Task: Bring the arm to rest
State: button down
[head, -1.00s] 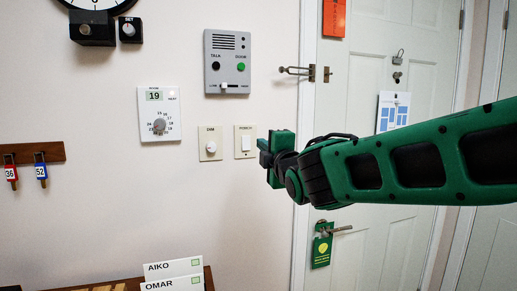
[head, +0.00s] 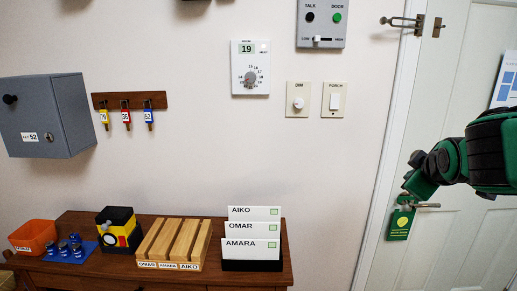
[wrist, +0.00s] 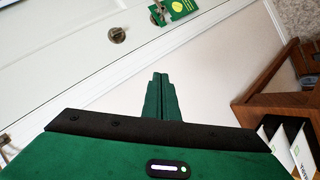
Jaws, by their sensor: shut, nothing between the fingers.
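My green gripper (head: 420,184) is at the right of the head view, in front of the white door and just above the green door hanger (head: 400,224). It looks free of the wall and the furniture. In the wrist view my gripper (wrist: 161,80) points toward the wall at the door frame, its two fingers together with nothing between them. Part of my arm runs off the right edge of the head view.
A grey key box (head: 46,117), key rack (head: 130,101), thermostat (head: 250,68) and intercom (head: 322,22) are on the wall. Wall space between console and door is clear.

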jog(key=s+d+f+m+g+y, duration=0.1)
jog(key=s+d+f+m+g, duration=0.15)
jog(key=s+f+m, duration=0.35)
jog(key=s+d+f+m+g, duration=0.15)
jog(key=s+f+g, duration=0.25)
jog(key=s, duration=0.4)
jog(key=s+a+f+m+g+y, duration=0.1)
jog(key=s+f+m+g, duration=0.1)
jog(key=s, duration=0.5)
jog(key=s+a+f+m+g+y, duration=0.1)
jog(key=s+f+m+g+y, duration=0.1)
jog(key=s+m, duration=0.2)
jog(key=s, duration=0.3)
jog(key=shift+s+a+f+g, duration=0.2)
jog(key=shift+s+a+g, duration=0.15)
jog(key=shift+w+f, duration=0.25)
jog(key=shift+w, duration=0.4)
